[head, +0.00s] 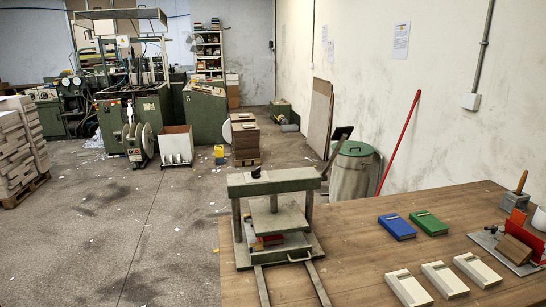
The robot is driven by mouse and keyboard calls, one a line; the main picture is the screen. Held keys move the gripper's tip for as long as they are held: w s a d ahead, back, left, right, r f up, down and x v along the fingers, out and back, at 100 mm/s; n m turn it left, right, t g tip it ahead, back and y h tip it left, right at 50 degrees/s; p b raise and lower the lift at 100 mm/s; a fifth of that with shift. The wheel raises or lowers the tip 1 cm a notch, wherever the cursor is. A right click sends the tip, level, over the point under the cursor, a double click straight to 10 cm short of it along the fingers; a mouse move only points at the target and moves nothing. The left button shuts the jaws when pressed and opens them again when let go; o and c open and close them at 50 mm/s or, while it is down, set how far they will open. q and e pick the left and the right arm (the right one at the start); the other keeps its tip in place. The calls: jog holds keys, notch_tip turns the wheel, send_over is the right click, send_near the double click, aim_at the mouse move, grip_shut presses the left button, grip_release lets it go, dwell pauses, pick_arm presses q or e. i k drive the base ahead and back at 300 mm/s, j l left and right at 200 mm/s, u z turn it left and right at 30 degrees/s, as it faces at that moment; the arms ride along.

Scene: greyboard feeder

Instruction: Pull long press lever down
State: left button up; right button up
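A grey-green book press (273,184) stands on the left end of the wooden table. A long dark lever (332,155) rises up and to the right from near the right end of its top beam, with a wide black grip (343,132) at its upper end. Where the lever joins the press is hard to make out. A short black knob (256,172) sits on top of the beam. Under the press plate (277,218) lie red and white items. Neither of my grippers is in view.
The wooden table (350,250) bears a blue book (397,227), a green book (428,222), several pale blocks (445,279) and a tool stand (510,245) at right. A lidded bin (352,175) and red pole (399,143) stand behind.

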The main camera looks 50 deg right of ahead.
aim_at(340, 134)
jog(key=i+j+u, duration=0.65)
jog(key=i+j, duration=0.15)
jog(key=i+z, duration=0.45)
jog(key=i+j+z, duration=0.1)
jog(key=z, duration=0.4)
jog(key=i+l+z, duration=0.1)
jog(key=z, duration=0.35)
jog(key=i+z, duration=0.25)
jog(key=z, duration=0.2)
jog(key=i+z, duration=0.2)
jog(key=z, duration=0.3)
jog(key=i+z, duration=0.15)
jog(key=z, duration=0.3)
jog(key=i+j+z, duration=0.15)
jog(key=z, duration=0.3)
jog(key=i+z, duration=0.15)
jog(key=z, duration=0.15)
jog(key=i+z, duration=0.15)
jog(key=z, duration=0.2)
